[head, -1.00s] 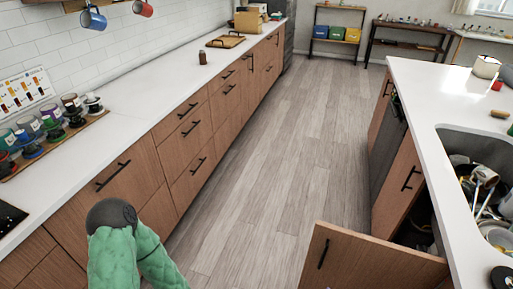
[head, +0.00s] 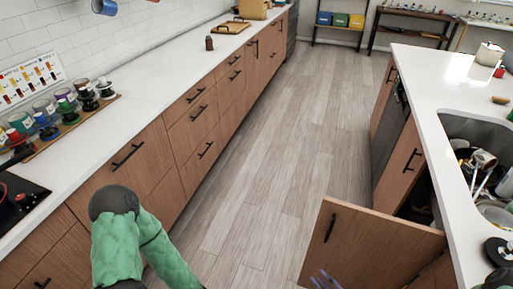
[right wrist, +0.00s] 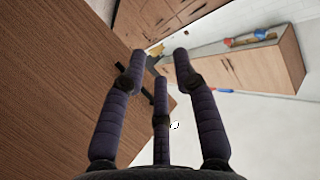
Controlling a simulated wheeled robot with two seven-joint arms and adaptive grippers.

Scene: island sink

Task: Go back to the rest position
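My right gripper (head: 325,281) barely shows at the bottom edge of the head view, as purple fingertips in front of the open cabinet door (head: 375,245). In the right wrist view, its dark fingers (right wrist: 160,70) are spread apart with nothing held between them. A brown wooden panel (right wrist: 50,90) fills the left of that view, beside and behind the fingers; I cannot tell whether they touch it. My green left arm (head: 125,245) is bent at the lower left of the head view. My left gripper is out of view.
The island sink (head: 480,150) holds several dishes and pans. The open door stands out into the aisle, near the bottom. A long counter (head: 150,95) with jars runs along the left, a cooktop (head: 18,200) at its near end. The wooden floor (head: 290,150) between is clear.

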